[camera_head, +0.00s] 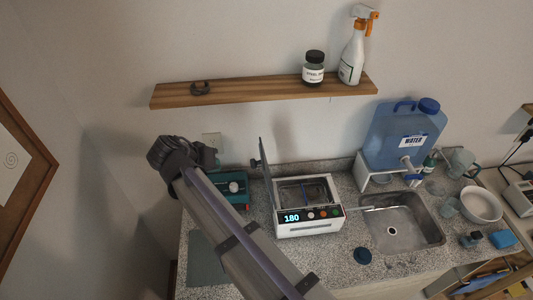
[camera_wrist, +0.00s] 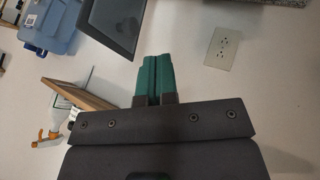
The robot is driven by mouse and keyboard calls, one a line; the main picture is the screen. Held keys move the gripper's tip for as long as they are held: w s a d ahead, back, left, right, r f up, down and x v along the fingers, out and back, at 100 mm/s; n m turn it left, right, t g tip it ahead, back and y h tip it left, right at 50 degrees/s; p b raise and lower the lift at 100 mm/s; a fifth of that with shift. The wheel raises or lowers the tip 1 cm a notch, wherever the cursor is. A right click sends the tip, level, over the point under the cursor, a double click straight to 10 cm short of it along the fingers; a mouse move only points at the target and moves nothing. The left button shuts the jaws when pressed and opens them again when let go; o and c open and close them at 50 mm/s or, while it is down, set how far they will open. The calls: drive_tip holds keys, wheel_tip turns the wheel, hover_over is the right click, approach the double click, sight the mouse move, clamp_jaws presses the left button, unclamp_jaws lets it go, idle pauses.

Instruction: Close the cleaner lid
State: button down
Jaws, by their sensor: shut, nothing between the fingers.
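The cleaner (camera_head: 308,228) is a white box on the counter with a lit display reading 180, coloured buttons and an open basin on top. Its dark lid (camera_head: 268,178) stands open, nearly upright, at the basin's left side. In the wrist view the lid (camera_wrist: 118,22) is a dark grey panel at the top, left of my fingers. My gripper (camera_head: 212,157) is left of the lid and apart from it in the head view. In the wrist view its green fingers (camera_wrist: 154,68) are shut together with nothing between them.
A teal device (camera_head: 232,188) sits behind my arm. A wooden shelf (camera_head: 240,91) with a jar and a spray bottle (camera_head: 352,58) is above. A blue water jug (camera_head: 400,135) and a sink (camera_head: 405,222) lie right. A wall outlet (camera_wrist: 220,48) is near my fingers' right in the wrist view.

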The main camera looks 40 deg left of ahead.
drive_tip(key=w+d+f+b, duration=0.3)
drive_tip(key=w+f+b, duration=0.4)
drive_tip(key=w, duration=0.2)
drive_tip(key=shift+d, duration=0.2)
idle(0.3)
